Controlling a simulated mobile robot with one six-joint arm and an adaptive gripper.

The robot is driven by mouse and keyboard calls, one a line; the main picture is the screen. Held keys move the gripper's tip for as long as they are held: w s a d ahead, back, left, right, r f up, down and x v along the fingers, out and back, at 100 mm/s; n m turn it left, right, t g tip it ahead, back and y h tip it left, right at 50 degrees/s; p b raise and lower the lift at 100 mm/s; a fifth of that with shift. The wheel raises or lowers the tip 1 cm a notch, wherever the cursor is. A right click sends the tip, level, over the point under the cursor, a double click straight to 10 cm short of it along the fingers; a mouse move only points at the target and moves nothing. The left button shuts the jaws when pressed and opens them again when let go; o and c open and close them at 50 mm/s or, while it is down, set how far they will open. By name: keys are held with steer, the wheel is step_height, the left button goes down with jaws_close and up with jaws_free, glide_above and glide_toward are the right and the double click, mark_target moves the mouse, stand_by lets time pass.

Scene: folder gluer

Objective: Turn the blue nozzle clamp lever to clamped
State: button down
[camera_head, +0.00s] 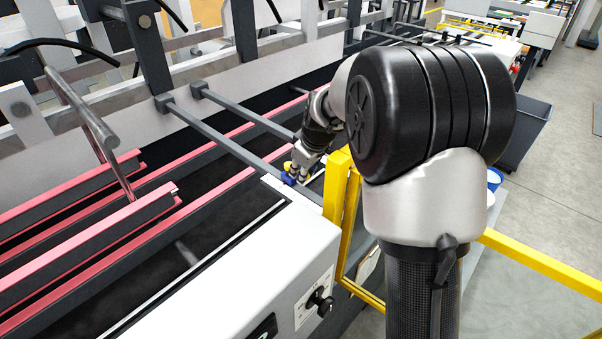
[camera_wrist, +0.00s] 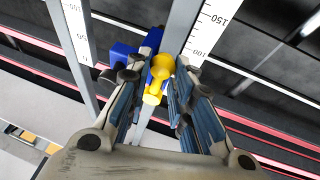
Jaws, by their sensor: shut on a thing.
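A blue clamp (camera_wrist: 122,54) sits on a grey bar in the wrist view. It shows small in the head view (camera_head: 288,179), at the end of the machine beside the white housing. A yellow lever-like piece (camera_wrist: 160,72) with a rounded end is beside the blue part. It also shows as a small yellow spot in the head view (camera_head: 287,166). My gripper (camera_wrist: 158,80) is shut, with the yellow piece between its fingers. The fingers hide part of the blue clamp, and its exact lever position cannot be told. My gripper is at the clamp in the head view (camera_head: 297,171).
Grey bars with number scales (camera_wrist: 203,30) run beside my fingers. Red-edged rails (camera_head: 90,235) lie to the left. A yellow guard frame (camera_head: 338,185) stands close to my arm. The white housing (camera_head: 240,270) carries a black knob (camera_head: 321,302).

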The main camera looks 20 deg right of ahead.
stand_by(0.3)
steer(key=c, duration=1.6)
jaws_free()
steer(key=v, duration=0.7)
steer(key=shift+r, duration=0.25)
steer(key=shift+s, duration=0.1)
